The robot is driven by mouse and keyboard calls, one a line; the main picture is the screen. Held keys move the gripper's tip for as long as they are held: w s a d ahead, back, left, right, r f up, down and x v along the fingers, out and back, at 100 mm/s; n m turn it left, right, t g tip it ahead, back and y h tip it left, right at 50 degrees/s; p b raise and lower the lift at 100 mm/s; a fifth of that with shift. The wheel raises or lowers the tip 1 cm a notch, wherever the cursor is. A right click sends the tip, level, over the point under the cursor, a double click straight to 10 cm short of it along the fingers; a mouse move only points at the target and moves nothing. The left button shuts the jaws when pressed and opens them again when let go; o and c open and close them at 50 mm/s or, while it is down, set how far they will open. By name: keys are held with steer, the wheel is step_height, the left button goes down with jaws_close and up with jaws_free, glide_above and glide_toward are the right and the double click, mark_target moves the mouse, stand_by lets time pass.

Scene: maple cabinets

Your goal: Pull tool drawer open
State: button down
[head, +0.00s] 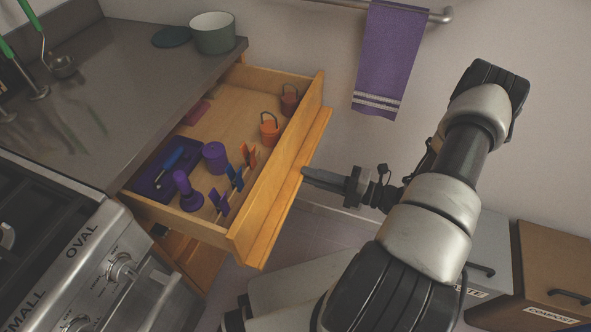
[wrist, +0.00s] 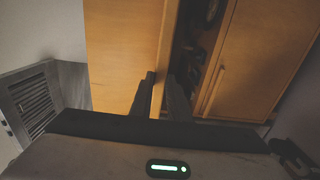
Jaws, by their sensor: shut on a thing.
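The tool drawer (head: 262,236) is a maple drawer pulled well out from under the grey counter, with its inside in plain view. It holds several purple, blue and orange items, among them a purple tray (head: 152,186) and a purple cylinder (head: 215,157). My gripper (head: 306,174) is at the middle of the drawer's front, its fingers shut on the front's edge or handle. In the wrist view, the fingers (wrist: 160,95) stand on both sides of the edge of the drawer front (wrist: 125,50). The exact hold is dark and partly hidden.
A stove (head: 75,260) stands at the lower left. A green pot (head: 213,33) sits on the counter (head: 90,100). A purple towel (head: 387,60) hangs from a wall rail. A compost bin (head: 545,275) and a grey bin (head: 490,262) stand at the lower right.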

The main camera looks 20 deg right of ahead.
steer(key=shift+v, duration=1.9)
steer(key=c, duration=1.7)
jaws_free()
steer(key=shift+s+d, duration=0.1)
steer(key=v, duration=1.7)
steer(key=shift+s+p, duration=0.1)
steer(key=shift+p, duration=0.25)
